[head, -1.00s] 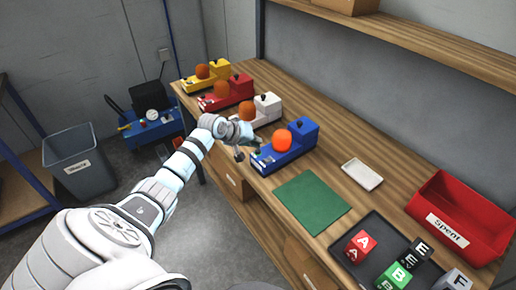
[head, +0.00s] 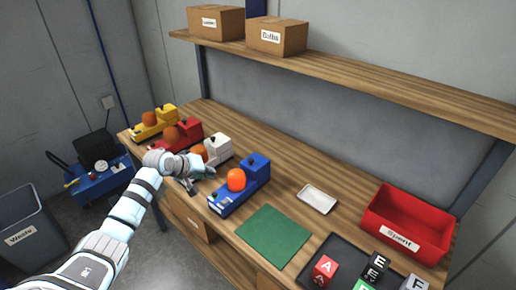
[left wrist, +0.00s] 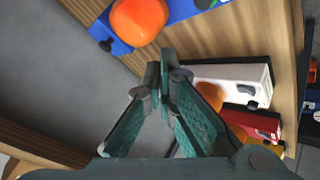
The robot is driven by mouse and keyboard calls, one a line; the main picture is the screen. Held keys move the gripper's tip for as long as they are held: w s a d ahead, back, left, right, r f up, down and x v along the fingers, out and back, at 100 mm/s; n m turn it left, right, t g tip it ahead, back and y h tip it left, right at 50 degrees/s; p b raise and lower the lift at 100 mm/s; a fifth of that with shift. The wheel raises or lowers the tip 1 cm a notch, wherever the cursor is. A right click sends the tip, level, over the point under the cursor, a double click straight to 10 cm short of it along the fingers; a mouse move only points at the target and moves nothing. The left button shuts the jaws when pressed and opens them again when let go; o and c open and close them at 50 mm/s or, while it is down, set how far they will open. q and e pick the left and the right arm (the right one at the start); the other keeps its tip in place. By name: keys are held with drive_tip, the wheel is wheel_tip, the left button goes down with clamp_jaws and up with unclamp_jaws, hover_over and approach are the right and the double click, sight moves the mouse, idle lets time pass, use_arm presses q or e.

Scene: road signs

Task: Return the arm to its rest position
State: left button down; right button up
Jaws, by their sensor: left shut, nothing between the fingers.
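My left arm reaches in from the lower left in the head view. Its gripper (head: 196,178) is over the table's front edge, between the white beacon unit and the blue one. In the left wrist view the two teal fingers (left wrist: 160,80) meet at the tips with nothing between them. The blue unit (head: 250,185) with its orange dome (head: 236,180) stands on the table to the gripper's right. The white unit (head: 218,147) stands behind the gripper, which partly hides it. My right gripper is not in view.
Red (head: 190,131) and yellow (head: 162,117) units stand farther left. A green mat (head: 273,236), white dish (head: 317,199), red "Spent" bin (head: 388,240) and dark tray (head: 341,247) with lettered cubes lie right. A shelf (head: 350,75) with boxes runs above. Floor lies before the table.

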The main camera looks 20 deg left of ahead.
use_arm(q)
drive_tip(key=s+d+f+m+g, duration=0.3)
drive_tip(key=s+d+f+m, duration=0.3)
drive_tip(key=s+d+f, duration=0.7)
drive_tip(key=s+d+r+m+g+y, duration=0.1)
drive_tip(key=s+d+m, duration=0.15)
drive_tip(key=s, duration=0.85)
drive_tip(key=s+d+r+m+g+y, duration=0.1)
drive_tip(key=s+d+r, duration=0.15)
drive_tip(key=s, duration=0.85)
wheel_tip(320, 180, down, 24)
drive_tip(key=s+a+g+b, duration=0.1)
drive_tip(key=g+b, duration=0.1)
drive_tip(key=b, duration=0.1)
drive_tip(key=s+f+n+g+b, duration=0.1)
drive_tip(key=s+f+b, duration=0.1)
drive_tip(key=s+f, duration=1.2)
drive_tip(key=shift+a+f+b, duration=0.4)
drive_tip(key=shift+f, duration=0.05)
